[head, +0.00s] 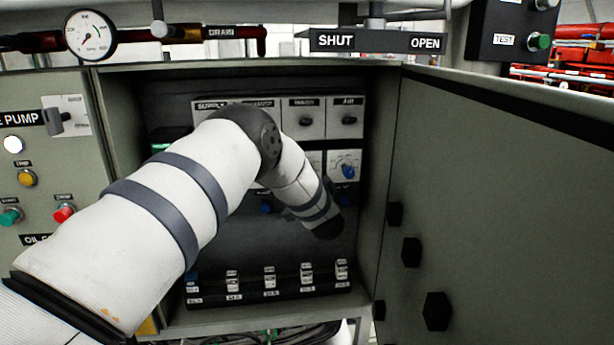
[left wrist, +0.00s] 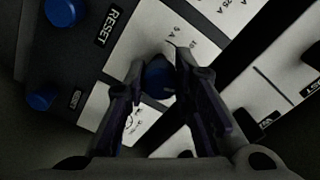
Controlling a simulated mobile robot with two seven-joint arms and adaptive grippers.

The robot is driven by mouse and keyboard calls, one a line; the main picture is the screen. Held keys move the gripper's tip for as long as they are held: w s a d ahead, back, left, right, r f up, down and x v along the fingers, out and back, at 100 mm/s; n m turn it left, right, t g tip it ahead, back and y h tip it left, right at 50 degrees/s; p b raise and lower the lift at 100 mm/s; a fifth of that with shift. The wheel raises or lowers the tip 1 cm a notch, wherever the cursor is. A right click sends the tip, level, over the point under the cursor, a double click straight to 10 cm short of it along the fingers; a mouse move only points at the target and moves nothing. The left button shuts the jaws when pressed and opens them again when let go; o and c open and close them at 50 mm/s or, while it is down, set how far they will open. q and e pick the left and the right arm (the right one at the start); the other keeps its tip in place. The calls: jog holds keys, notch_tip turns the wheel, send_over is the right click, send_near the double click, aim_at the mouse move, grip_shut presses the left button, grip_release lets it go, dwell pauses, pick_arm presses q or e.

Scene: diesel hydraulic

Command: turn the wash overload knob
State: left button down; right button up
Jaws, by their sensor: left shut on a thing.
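In the left wrist view my left gripper (left wrist: 159,66) has its two fingers on either side of a blue knob (left wrist: 157,82), shut on it. The knob sits on a white plate with a current scale marked in amps, next to a RESET label. I cannot read a wash label on it. In the head view my left arm reaches into the open cabinet, and the gripper and held knob are hidden behind the arm. Another blue knob (head: 348,171) shows on a white module at the right of the cabinet's lower row. My right gripper is not in view.
The cabinet door (head: 495,210) stands open on the right, with black knobs on its inner face. Switches with labels line the upper row, including the AIR switch (head: 348,120). A row of breakers (head: 270,281) runs along the cabinet bottom. Blue reset buttons (left wrist: 60,12) lie beside the gripper.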

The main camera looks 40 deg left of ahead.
pick_arm(q)
jog(key=c, duration=1.3)
grip_release()
jog(key=shift+c, duration=0.2)
jog(key=v, duration=1.2)
